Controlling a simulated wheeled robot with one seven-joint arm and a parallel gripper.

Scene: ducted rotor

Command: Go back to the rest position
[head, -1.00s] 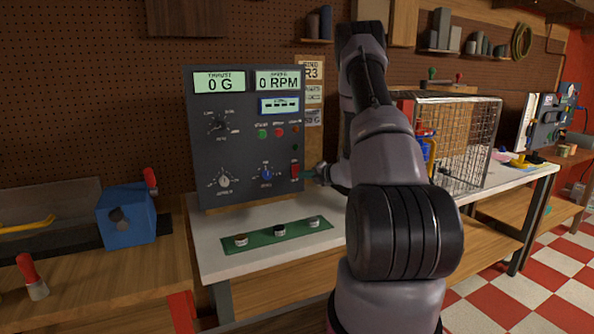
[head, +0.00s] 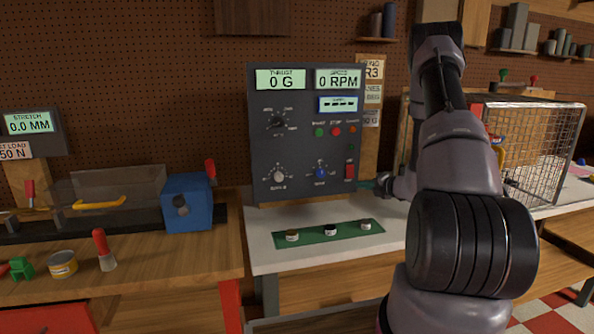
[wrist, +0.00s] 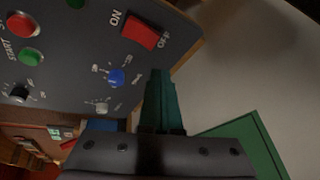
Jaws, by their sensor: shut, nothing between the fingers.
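My gripper (wrist: 160,100) is shut and empty in the wrist view, its dark green fingers pressed together. They appear close in front of the grey control panel (wrist: 70,50), near the red ON/OFF switch (wrist: 142,32) and the blue knob (wrist: 117,77). Whether the fingertips touch the panel I cannot tell. In the head view the panel (head: 300,110) stands upright on the white bench, reading 0 G and 0 RPM. The red switch (head: 349,171) is at its lower right. My gripper (head: 368,184) is partly hidden by my wrist just right of it. My arm is bent, with the elbow raised.
A green mat (head: 315,235) with several small round parts lies before the panel. A wire cage (head: 540,145) stands to the right, partly behind my arm. A blue block (head: 188,203) and a red-handled tool (head: 104,250) are on the wooden bench at left.

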